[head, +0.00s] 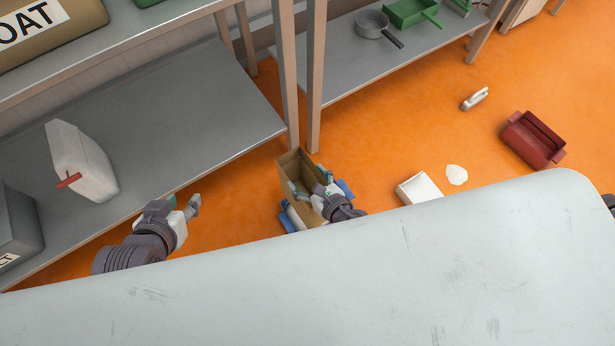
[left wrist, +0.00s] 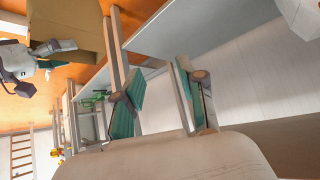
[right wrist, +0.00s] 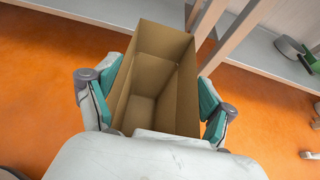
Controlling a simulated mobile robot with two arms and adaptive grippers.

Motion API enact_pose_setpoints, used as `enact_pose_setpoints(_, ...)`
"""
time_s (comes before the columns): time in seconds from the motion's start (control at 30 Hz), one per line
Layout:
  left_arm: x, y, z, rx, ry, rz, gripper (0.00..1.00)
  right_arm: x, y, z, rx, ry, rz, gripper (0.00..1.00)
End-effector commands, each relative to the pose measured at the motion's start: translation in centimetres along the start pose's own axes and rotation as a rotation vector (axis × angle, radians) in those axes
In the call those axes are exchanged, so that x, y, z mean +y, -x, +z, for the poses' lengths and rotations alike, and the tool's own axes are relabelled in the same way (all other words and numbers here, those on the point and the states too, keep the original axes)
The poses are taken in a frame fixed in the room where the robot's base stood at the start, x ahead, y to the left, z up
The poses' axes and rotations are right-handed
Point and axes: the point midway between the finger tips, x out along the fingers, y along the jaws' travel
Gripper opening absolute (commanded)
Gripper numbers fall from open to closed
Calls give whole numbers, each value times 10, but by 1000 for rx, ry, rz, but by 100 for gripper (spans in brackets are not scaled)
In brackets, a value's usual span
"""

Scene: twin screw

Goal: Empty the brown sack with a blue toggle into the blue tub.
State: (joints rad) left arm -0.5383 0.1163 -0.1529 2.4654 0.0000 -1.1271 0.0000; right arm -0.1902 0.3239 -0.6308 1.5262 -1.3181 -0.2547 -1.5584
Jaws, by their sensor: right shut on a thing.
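The brown sack (head: 293,170) is open-topped and stands tall in the head view, over the blue tub (head: 346,188). My right gripper (head: 318,190) is shut on the sack; in the right wrist view its fingers press on opposite sides of the sack (right wrist: 155,75). The inside shows bare brown walls and floor there, with no contents visible. The blue tub is mostly hidden; only blue edges and something pale show. The blue toggle is not visible. My left gripper (head: 188,206) is open and empty, left of the sack; its spread fingers show in the left wrist view (left wrist: 160,98).
A grey shelf (head: 190,120) holds a white jug (head: 80,160) with a red part. On the orange floor right lie a white box (head: 419,188), a pale patch (head: 456,175) and a red tub (head: 533,140). A shelf post (head: 316,80) rises behind the sack.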

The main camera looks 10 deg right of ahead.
Motion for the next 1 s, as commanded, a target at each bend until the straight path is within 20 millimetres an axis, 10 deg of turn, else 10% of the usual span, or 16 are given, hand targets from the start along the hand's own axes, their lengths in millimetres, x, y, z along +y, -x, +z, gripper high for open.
enact_pose_setpoints(1.0,-11,45,77,-465,13,-23,40,0,16,37,-1,1,0,41)
